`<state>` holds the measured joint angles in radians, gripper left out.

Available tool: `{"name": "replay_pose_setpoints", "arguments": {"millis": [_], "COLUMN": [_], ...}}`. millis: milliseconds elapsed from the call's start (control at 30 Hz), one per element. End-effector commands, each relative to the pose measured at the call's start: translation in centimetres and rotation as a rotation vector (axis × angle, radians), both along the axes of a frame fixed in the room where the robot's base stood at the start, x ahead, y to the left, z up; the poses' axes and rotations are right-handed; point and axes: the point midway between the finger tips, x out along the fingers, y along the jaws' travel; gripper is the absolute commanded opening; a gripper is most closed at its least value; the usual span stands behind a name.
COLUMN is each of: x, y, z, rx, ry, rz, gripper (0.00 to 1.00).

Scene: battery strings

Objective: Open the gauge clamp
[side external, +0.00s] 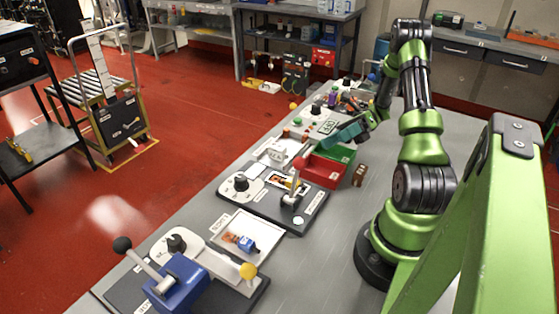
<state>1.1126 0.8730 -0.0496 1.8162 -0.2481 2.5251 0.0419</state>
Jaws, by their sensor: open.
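The likely gauge clamp is a grey lever clamp (293,197) on the dark station plate in the middle of the bench. A red-tipped handle (300,164) stands up near it; the labels are too small to read.
A red bin (322,174) and green bin (337,152) stand beside the station. A small brown block (359,175) is to their right. Nearer are a white tray (246,237) with a blue part and a blue lever fixture (178,283). Grey bench right of the tray is clear.

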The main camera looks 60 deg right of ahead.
Motion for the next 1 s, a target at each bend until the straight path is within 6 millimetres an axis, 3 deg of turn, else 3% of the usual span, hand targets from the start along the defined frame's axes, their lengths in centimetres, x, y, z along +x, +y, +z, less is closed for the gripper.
{"name": "replay_pose_setpoints", "arguments": {"millis": [167,700,1000], "x": [0.7,3.6,4.3], "y": [2.5,13.5,15.7], "z": [0.1,0.1,0.1], "rx": [-0.002,-0.005,-0.006], "ry": [-0.003,-0.001,-0.003], "rz": [0.002,0.006,0.003], "gripper": [0.58,0.58,0.58]}}
